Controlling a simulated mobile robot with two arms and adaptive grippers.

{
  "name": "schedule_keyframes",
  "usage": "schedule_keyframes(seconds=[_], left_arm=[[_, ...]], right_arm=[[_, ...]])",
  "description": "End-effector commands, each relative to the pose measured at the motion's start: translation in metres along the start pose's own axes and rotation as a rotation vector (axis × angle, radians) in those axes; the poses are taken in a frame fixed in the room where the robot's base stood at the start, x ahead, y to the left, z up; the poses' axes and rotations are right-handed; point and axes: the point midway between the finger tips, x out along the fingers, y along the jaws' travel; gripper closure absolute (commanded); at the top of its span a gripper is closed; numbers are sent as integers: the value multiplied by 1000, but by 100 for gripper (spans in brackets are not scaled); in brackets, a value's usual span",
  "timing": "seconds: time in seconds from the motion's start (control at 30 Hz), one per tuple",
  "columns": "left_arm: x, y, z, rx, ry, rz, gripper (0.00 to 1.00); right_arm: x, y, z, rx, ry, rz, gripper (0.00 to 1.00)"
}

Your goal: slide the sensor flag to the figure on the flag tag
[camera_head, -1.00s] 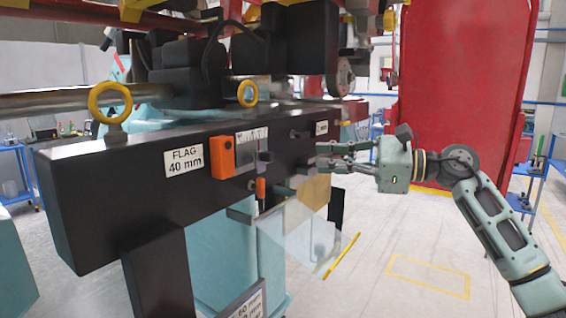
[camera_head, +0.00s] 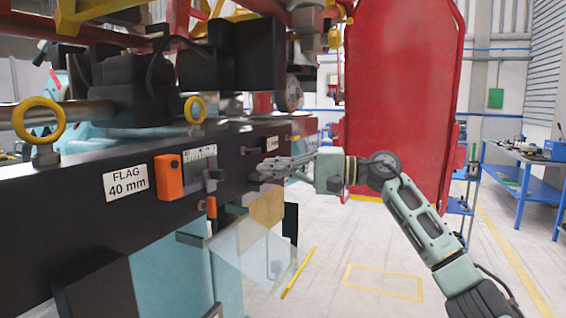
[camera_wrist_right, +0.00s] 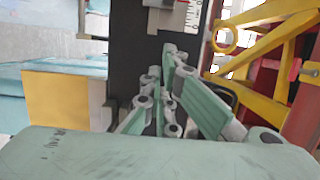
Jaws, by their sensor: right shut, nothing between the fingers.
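The flag tag (camera_head: 126,182) on the dark beam reads "FLAG 40 mm". Right of it is an orange sensor box (camera_head: 168,176), then a white scale plate (camera_head: 200,158) with tick marks. A small grey block at the scale's right end, which looks like the sensor flag (camera_head: 213,174), stands out from the beam. In the right wrist view the scale (camera_wrist_right: 193,14) and grey block (camera_wrist_right: 160,18) are at the top, ahead of the fingers. My right gripper (camera_head: 256,168) is shut and empty, right of the block and apart from it. It also shows in the wrist view (camera_wrist_right: 174,58). My left gripper is out of view.
Below the beam are an orange-handled part (camera_head: 211,207), a clear tilted panel (camera_head: 255,252) with a yellow edge and a tan plate (camera_head: 267,207). Yellow eye bolts (camera_head: 38,120) stand on top. A red panel (camera_head: 400,100) is behind my arm. Floor at right is open.

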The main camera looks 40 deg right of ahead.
Motion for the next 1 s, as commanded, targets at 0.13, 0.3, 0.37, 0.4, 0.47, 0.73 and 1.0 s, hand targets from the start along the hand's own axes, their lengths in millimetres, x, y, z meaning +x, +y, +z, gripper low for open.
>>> schedule_keyframes(seconds=[0.13, 0.3, 0.37, 0.4, 0.47, 0.73, 1.0], left_arm=[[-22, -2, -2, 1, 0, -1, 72], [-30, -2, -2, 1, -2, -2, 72], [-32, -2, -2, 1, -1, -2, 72], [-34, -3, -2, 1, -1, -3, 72], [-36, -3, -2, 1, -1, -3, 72], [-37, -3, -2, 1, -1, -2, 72], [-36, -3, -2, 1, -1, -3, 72]], right_arm=[[35, -6, 1, 3, -3, -1, 100], [51, -1, 13, -2, 1, 4, 100], [52, -1, 20, -1, 1, 4, 100], [54, -1, 24, 0, 2, 3, 100], [55, -1, 29, -1, 2, 3, 100], [57, 0, 38, 2, 2, 0, 100], [57, 1, 38, 2, 2, -1, 100]])
